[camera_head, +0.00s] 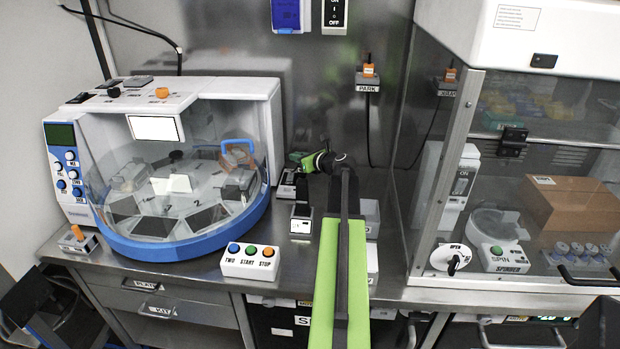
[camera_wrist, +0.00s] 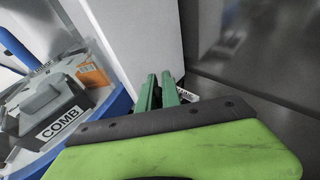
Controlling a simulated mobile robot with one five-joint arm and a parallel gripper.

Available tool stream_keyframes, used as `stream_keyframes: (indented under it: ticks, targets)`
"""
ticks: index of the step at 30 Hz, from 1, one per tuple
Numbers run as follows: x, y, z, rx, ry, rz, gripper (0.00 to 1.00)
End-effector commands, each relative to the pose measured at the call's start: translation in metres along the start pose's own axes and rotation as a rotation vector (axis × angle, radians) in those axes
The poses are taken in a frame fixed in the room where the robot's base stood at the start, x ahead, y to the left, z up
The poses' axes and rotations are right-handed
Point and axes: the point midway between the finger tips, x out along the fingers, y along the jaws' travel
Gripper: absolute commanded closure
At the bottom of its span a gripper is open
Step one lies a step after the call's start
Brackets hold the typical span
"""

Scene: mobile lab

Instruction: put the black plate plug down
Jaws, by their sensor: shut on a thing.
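My gripper (camera_head: 300,159) is at the end of my green arm, above the bench between the blue-rimmed machine and the steel back wall. In the wrist view its two green fingers (camera_wrist: 159,91) are close together, with a narrow dark strip between them. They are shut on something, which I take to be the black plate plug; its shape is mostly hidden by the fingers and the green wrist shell. A dark upright piece on a white labelled block (camera_head: 301,222) stands below the gripper. I cannot tell whether the held thing touches anything.
The domed machine (camera_head: 170,246) is close on the left; its COMB part (camera_wrist: 60,124) shows in the wrist view. A button box (camera_head: 250,262) stands at the bench front. A PARK holder (camera_head: 367,83) is on the wall. A glass-fronted cabinet (camera_head: 540,130) is on the right.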

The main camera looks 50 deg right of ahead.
Motion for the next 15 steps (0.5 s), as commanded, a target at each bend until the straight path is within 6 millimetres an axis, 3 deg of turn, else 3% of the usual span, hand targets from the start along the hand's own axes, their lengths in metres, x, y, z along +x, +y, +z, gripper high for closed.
stream_keyframes:
  ticks: [1,6,9,15]
  targets:
    - [-0.019,-0.016,0.015,0.016,0.000,-0.048,1.00]
    - [-0.057,-0.059,0.025,0.056,-0.004,-0.180,1.00]
    - [-0.066,-0.071,0.025,0.066,-0.005,-0.215,1.00]
    - [-0.066,-0.075,0.017,0.069,-0.006,-0.225,1.00]
